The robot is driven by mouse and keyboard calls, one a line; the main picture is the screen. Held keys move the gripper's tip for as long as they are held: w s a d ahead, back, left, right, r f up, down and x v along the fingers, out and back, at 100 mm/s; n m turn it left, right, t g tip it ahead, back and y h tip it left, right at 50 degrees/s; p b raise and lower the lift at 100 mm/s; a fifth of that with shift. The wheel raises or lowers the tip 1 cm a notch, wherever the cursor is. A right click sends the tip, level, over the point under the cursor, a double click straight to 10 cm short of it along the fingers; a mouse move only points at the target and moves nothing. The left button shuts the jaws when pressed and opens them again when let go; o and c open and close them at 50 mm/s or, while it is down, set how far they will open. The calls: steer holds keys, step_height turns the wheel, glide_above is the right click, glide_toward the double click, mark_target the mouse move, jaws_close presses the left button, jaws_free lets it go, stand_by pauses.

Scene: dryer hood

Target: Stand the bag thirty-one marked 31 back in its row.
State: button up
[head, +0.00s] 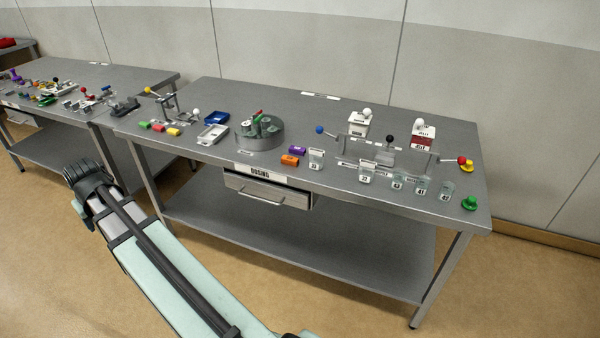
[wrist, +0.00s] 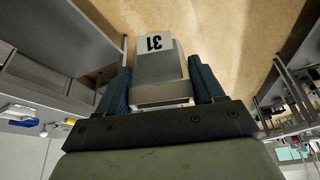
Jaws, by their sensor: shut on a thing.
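The bag thirty-one (wrist: 162,68) is a pale grey block-shaped bag with a white label marked 31, which reads upside down in the wrist view. My gripper (wrist: 161,80) is shut on it, with one blue finger on each side. Behind the bag in that view is tan floor. The gripper's fingers and the bag cannot be made out in the head view. On the bench, a small labelled bag that seems marked 33 (head: 316,160) stands left of another labelled bag (head: 366,174). Further right stand several clear labelled containers (head: 420,187), with small numbers in the 40s.
The steel bench (head: 250,180) has a drawer labelled DOSING (head: 266,192). A lever rig (head: 370,153) stands behind the containers. Bare bench shows behind the round holder.

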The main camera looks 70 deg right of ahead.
steer(key=s+a+f+n+y, duration=0.1)
steer(key=a+f, duration=0.1)
steer(key=a, duration=0.7)
steer(key=s+a+f+n, duration=0.1)
steer(key=a+n, duration=0.1)
steer(key=a, duration=0.7)
steer(key=s+d+r+m+h, duration=0.1)
steer(key=s+d+m, duration=0.3)
steer(key=d, duration=1)
steer(key=s+d+r+m+g+h, duration=0.15)
steer(key=s+d, duration=0.35)
steer(key=d, duration=0.9)
steer(key=s+d+m+t, duration=0.1)
steer(key=s+d+m, duration=0.3)
steer(key=d, duration=1)
steer(key=shift+s+d+r+m+g+h, duration=0.5)
steer(key=shift+s+d+r+m+g, duration=1.2)
steer(key=shift+s+d, duration=6.8)
steer(key=shift+s+d+r+m+g+h, duration=0.35)
steer(key=shift+s+d+r+m, duration=1.55)
steer(key=shift+s+d, duration=6.55)
steer(key=shift+m, duration=0.65)
steer(key=shift+s+a+f, duration=0.55)
steer(key=shift+f, duration=1.25)
steer(key=shift+s+a+f, duration=0.5)
steer(key=shift+f, duration=1.3)
steer(key=shift+s+a+f, duration=0.55)
steer(key=shift+f, duration=1.25)
